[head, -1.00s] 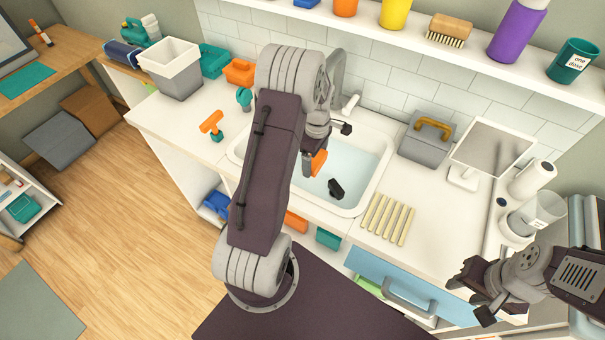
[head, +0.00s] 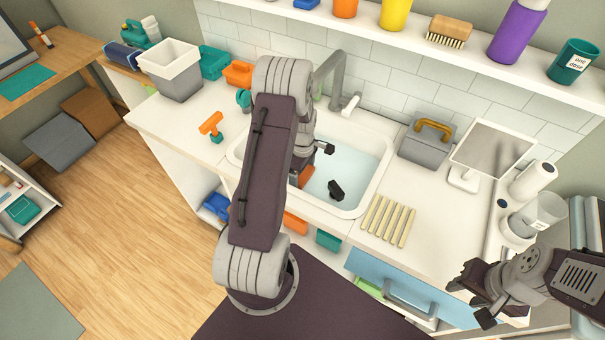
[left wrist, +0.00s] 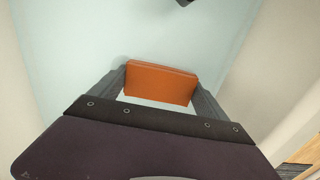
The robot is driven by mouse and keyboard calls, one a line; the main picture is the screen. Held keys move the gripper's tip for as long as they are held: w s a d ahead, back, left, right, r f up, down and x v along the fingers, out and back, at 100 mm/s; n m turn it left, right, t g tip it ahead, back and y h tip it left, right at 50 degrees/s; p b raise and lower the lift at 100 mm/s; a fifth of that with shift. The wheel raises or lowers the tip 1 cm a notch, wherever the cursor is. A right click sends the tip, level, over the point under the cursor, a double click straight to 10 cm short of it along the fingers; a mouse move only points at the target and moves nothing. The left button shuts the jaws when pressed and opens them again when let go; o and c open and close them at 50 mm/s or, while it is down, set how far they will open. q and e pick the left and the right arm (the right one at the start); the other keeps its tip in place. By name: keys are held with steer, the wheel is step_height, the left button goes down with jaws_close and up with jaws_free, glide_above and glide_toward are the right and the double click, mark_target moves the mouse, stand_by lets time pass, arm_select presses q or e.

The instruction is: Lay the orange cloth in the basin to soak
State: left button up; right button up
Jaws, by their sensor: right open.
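The orange cloth (head: 306,177) looks like a small folded block. My left gripper (head: 301,172) is shut on it, with one finger at each side in the left wrist view, where the cloth (left wrist: 161,83) shows between the fingers. The white basin (head: 348,211) has a pale blue inside, and the cloth is over or inside its left part. I cannot tell whether the cloth touches the bottom. My left arm hides the basin's left side. My right gripper (head: 474,294) is open and empty, above the front of the counter at the right.
A small dark object (head: 336,189) lies in the basin. A grey tap (head: 328,75) stands behind it. Pale sticks (head: 388,220) lie right of the basin, with a grey caddy (head: 427,140) and a tilted panel (head: 492,148) beyond. An orange-handled tool (head: 211,125) lies to the left.

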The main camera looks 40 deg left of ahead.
arm_select(q)
steer(key=shift+o, duration=1)
step_height(320, 180, up, 12)
steer(key=p, duration=0.1)
steer(key=s+d+m, duration=0.4)
steer(key=d+m, duration=0.1)
steer(key=m, duration=0.1)
steer(key=s+d+r+m, duration=0.1)
steer(key=s+d+m, duration=0.3)
steer(key=d+m, duration=0.2)
steer(key=s+d+r+m+t, duration=0.1)
steer(key=s+d+m, duration=0.3)
steer(key=d+m, duration=0.1)
steer(key=shift+d+r+m, duration=0.25)
steer(key=shift+m, duration=0.55)
steer(key=shift+s, duration=0.1)
steer(key=shift+w+a+f, duration=0.1)
steer(key=shift+w+a, duration=0.1)
steer(key=shift+d, duration=0.1)
